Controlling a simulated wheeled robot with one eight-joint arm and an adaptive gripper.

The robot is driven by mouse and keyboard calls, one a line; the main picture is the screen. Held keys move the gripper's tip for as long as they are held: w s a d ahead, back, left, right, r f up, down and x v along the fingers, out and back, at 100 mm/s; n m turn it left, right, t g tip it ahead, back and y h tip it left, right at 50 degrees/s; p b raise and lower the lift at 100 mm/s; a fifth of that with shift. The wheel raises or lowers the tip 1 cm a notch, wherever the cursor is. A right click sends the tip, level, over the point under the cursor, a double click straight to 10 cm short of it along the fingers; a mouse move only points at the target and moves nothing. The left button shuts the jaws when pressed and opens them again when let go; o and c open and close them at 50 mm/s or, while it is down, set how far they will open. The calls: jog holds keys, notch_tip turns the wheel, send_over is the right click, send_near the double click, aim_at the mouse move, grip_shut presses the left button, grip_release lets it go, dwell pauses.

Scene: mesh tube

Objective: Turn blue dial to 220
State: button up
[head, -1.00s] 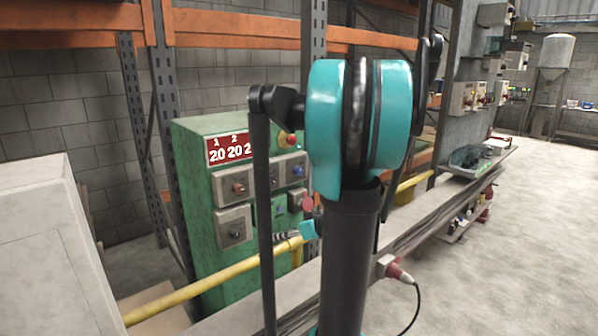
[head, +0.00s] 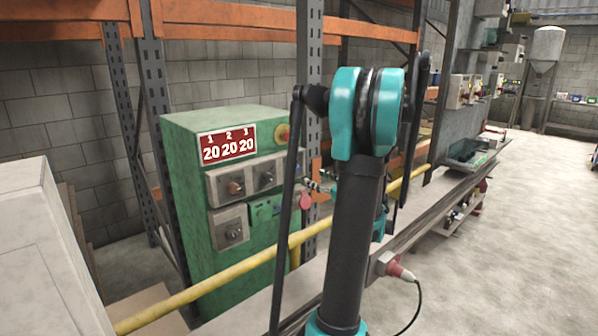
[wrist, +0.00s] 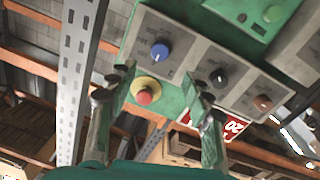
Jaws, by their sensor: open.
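The blue dial (wrist: 160,50) is a round knob on a grey plate, seen in the wrist view just beyond the gap between my fingertips. In the head view my arm hides it. My gripper (wrist: 160,80) is open and empty, with one finger on each side of that gap and apart from the dial. In the head view my gripper (head: 317,186) is partly visible just right of the green cabinet (head: 184,190). The red display (head: 228,145) on the cabinet reads 20 under each of 1, 2 and 3.
A red button (wrist: 146,92) on a yellow base shows between my fingers. A black dial (wrist: 218,78) and a brown dial (wrist: 263,102) sit beside the blue one. A yellow rail (head: 215,288) runs in front of the cabinet. A pale box (head: 45,250) stands at left.

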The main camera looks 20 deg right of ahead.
aim_at(298, 169)
jog(key=x, duration=1)
jog(key=shift+w+a, duration=0.15)
jog(key=shift+w, duration=0.2)
jog(key=c, duration=1.2)
